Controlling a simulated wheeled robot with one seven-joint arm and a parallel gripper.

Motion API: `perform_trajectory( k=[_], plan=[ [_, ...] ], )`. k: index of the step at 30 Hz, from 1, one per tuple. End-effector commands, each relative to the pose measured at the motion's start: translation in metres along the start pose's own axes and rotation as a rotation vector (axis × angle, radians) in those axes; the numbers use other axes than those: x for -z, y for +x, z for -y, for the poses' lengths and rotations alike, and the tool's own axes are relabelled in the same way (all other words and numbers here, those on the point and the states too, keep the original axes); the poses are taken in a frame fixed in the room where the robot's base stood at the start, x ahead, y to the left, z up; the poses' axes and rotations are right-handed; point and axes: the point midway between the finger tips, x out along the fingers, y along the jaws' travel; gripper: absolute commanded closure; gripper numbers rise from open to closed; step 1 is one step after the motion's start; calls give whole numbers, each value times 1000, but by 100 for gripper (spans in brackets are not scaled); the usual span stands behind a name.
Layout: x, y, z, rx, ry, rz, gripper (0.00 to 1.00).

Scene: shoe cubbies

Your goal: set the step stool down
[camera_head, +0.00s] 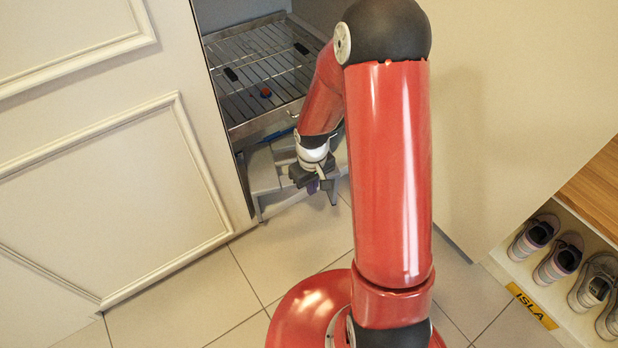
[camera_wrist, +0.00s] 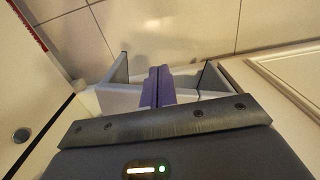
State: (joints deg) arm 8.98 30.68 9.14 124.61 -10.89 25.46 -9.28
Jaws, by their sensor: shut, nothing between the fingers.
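The light grey step stool (camera_head: 263,172) is at the lower front of the alcove, below a metal rack, with its legs reaching down to the tiled floor. My gripper (camera_head: 320,186) is right at the stool and hides part of it. In the wrist view the stool (camera_wrist: 118,102) shows as a pale panel with grey legs spreading to both sides. The purple fingers of my gripper (camera_wrist: 158,72) are together in front of it, with nothing seen between them. Whether they touch the stool, I cannot tell.
A metal wire rack (camera_head: 262,75) with a few small items fills the alcove above the stool. A white panelled door (camera_head: 110,170) stands at left. Shoes (camera_head: 560,256) sit in a cubby labelled ISLA (camera_head: 531,306) at right. Tiled floor (camera_head: 215,290) is clear in front.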

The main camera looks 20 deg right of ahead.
Motion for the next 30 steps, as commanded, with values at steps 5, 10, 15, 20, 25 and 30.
perform_trajectory(
  k=[5,10,15,20,25,30],
  plan=[
    [-1,41,1,1,-1,4,100],
    [26,38,0,0,0,-2,100],
    [38,38,1,0,0,-1,100],
    [40,38,1,0,0,0,100],
    [40,38,0,0,0,0,100],
    [47,38,1,0,0,-2,100]
  ],
)
